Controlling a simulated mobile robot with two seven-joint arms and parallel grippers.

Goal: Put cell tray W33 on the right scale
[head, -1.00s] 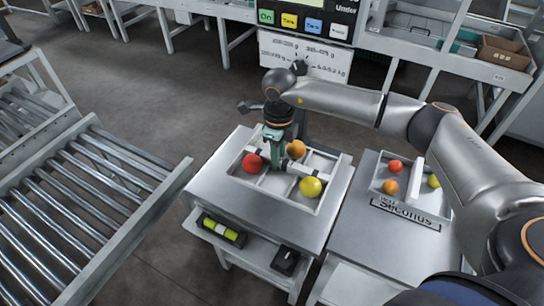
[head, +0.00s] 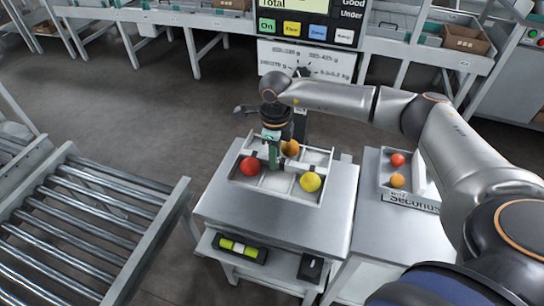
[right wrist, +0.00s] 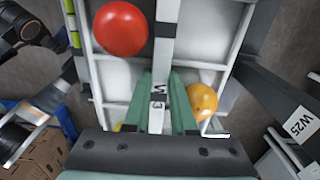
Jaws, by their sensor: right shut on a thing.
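A pale cell tray (head: 264,184) is at the steel-topped stand (head: 285,222) in the middle of the head view. It holds a red tomato (head: 250,166), an orange one (head: 290,148) and a yellow one (head: 311,182). My right gripper (head: 273,160) points down and is shut on the tray's central bar. In the right wrist view its green fingers (right wrist: 160,105) straddle the white bar, whose label (right wrist: 158,98) is partly covered, with a W and a 3 readable. I cannot tell whether the tray touches the steel top. My left gripper is out of view.
A scale display (head: 310,20) stands behind the stand. At right, a second table bears a tray marked Seconds (head: 410,201) with tomatoes. A roller conveyor (head: 95,215) lies at left. A lower shelf holds a black holder with a yellow-green item (head: 240,248). Benches line the back.

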